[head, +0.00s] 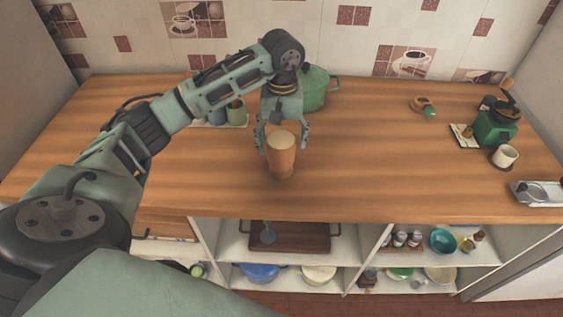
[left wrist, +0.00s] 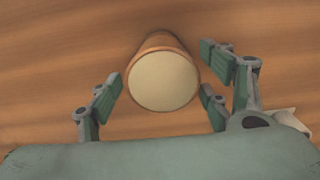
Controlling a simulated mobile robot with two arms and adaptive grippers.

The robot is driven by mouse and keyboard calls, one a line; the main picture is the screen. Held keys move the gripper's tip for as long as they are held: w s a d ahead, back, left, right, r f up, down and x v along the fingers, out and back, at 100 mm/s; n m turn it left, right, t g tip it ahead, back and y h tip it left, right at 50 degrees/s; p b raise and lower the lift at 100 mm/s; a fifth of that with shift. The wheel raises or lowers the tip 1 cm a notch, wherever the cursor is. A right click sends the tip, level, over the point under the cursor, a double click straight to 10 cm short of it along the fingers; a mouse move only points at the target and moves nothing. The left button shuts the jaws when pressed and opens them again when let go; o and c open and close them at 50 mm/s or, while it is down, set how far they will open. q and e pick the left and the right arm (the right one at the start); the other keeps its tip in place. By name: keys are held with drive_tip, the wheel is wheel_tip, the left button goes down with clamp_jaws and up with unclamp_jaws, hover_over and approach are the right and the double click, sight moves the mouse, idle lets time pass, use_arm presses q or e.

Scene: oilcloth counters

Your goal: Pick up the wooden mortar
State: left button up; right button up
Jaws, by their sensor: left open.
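The wooden mortar (head: 281,158) is a brown cup shape with a pale round top, upright on the wooden counter near its middle. My left gripper (head: 283,140) is open at the mortar's upper part, with a finger on each side of it in the head view. In the left wrist view the mortar (left wrist: 163,78) shows its pale top, and the open fingers of the left gripper (left wrist: 165,95) stand on either side, with visible gaps. Nothing is held. My right gripper is not in view.
A green pot (head: 316,90) stands behind the gripper. A tray with cups (head: 236,113) is behind to the left. A green grinder (head: 494,125), a white mug (head: 504,156) and a metal tray (head: 540,193) are at the right. The counter (head: 390,160) right of the mortar is clear.

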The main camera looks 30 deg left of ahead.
use_arm(q)
wheel_tip(320, 180, down, 6)
drive_tip(key=shift+f+p, duration=0.25)
drive_tip(key=shift+p, duration=0.85)
drive_tip(key=shift+f, duration=0.25)
drive_tip(key=shift+c, duration=0.6)
drive_tip(key=c, duration=1.2)
